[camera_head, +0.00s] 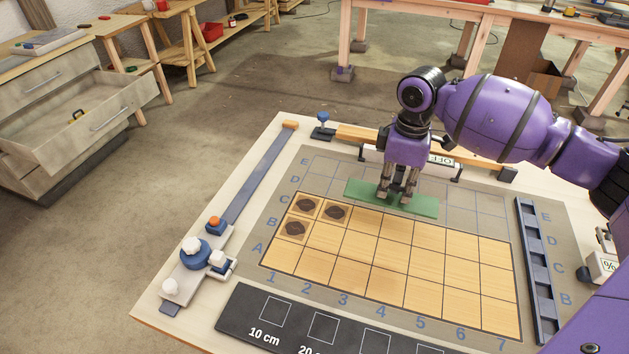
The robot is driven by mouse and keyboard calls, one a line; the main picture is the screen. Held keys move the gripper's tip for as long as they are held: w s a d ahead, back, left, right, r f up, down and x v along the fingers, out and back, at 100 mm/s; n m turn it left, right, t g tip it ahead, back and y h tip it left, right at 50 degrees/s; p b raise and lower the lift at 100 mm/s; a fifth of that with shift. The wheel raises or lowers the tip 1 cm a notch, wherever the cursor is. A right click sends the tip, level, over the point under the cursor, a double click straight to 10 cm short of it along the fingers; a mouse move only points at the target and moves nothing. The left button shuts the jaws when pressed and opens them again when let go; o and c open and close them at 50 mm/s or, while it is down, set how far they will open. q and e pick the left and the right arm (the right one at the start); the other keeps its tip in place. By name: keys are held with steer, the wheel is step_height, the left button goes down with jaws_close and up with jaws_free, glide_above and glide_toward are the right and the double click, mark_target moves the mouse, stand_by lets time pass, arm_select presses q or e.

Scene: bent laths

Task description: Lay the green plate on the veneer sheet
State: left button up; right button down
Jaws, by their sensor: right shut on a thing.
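The green plate (425,207) is a flat, long strip near the back edge of the veneer sheet. The veneer sheet (400,262) is light wood with a dark grid and lies on the grey mat. My right gripper (396,197) points down and is shut on the green plate near its middle. The plate looks level and overlaps the sheet's back edge in the picture. I cannot tell whether it touches the sheet or hangs above it. My left gripper is not in view.
Dark oval marks (335,212) show on the sheet's back left cells. A blue-grey bar with knobs (208,250) runs along the left. A dark slotted rail (535,270) stands at the right. A black size strip (300,325) lies in front. The sheet's middle is clear.

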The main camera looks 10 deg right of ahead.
mark_target(404, 206)
steer(key=s+f, duration=0.1)
steer(key=s+d+f, duration=0.1)
steer(key=f, duration=0.1)
steer(key=s+f, duration=0.1)
steer(key=shift+d+f, duration=0.15)
steer(key=shift+d, duration=0.1)
steer(key=shift+f, duration=1.65)
steer(key=shift+f, duration=0.1)
steer(key=c, duration=1.8)
jaws_free()
steer(key=shift+c, duration=0.2)
steer(key=r, duration=1.2)
steer(key=shift+w+d+r+p, duration=0.15)
steer(key=shift+w+p, duration=0.05)
steer(key=shift+p, duration=0.15)
